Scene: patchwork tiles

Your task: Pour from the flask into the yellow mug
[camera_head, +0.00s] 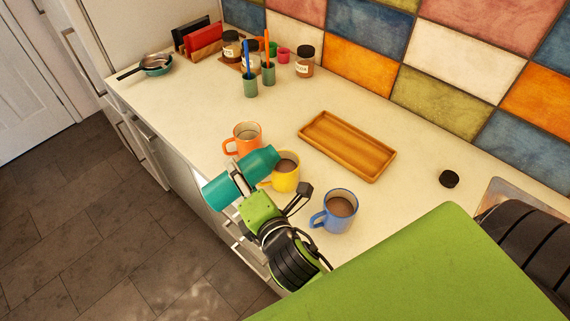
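The teal flask (259,163) lies nearly sideways in the air at the counter's front edge, its wide left part overhanging the floor. My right gripper (241,187), coming from the lower right, is shut around its middle; the fingertips are mostly hidden. The yellow mug (287,180) stands upright on the counter, with brown content showing inside. The flask's right end is beside and partly over the mug's left rim in this view; I cannot tell the height gap. No stream of liquid shows. My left gripper is not in view.
An orange mug (244,139) stands behind the flask, a blue mug (335,218) right of the yellow one. A wooden tray (343,155) lies behind. A black cap-like disc (449,179) lies on the right. Jars, cups and a pan (155,65) are far left.

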